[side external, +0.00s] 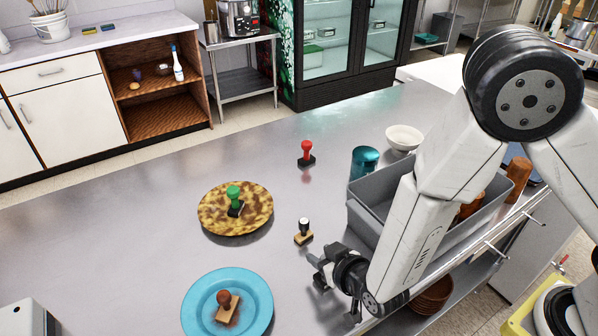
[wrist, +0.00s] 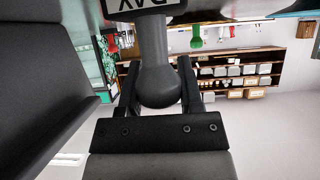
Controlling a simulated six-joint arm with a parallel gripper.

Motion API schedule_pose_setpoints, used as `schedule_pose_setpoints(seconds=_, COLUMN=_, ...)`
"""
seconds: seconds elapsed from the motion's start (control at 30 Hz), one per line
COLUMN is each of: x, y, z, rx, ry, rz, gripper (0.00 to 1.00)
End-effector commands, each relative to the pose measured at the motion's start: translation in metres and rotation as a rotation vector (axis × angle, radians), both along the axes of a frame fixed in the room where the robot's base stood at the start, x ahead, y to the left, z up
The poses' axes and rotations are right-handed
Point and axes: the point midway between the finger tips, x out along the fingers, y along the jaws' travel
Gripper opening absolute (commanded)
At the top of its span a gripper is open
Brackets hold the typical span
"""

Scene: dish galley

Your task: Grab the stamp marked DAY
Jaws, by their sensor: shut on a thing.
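In the wrist view a grey stamp (wrist: 158,75) has its round knob between the two black fingers of my gripper (wrist: 157,84). Its base is cut off by the top edge, with a black-framed white label (wrist: 150,4) whose upside-down letters read as part of DAY. My gripper is shut on this stamp. In the side view my gripper (side external: 318,272) is low over the counter, and I cannot clearly separate the held stamp from the fingers. A stamp with a silver and black handle (side external: 304,229) stands just beyond it.
A green stamp (side external: 234,198) stands on a brown mottled plate (side external: 206,222). A brown stamp (side external: 226,303) is on a blue plate (side external: 195,285). A red stamp (side external: 307,151) stands farther back. A grey bin (side external: 362,222), a teal cup (side external: 364,161) and a white bowl (side external: 404,136) are right.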

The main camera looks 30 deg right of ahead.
Motion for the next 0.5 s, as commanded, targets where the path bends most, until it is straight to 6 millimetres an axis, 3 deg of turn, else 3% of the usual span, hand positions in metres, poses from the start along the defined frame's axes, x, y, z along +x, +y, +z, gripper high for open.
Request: schedule_pose_setpoints(seconds=0.5, x=0.000, y=0.000, z=0.050, rx=0.004, ry=-0.004, rz=-0.001, gripper=0.00)
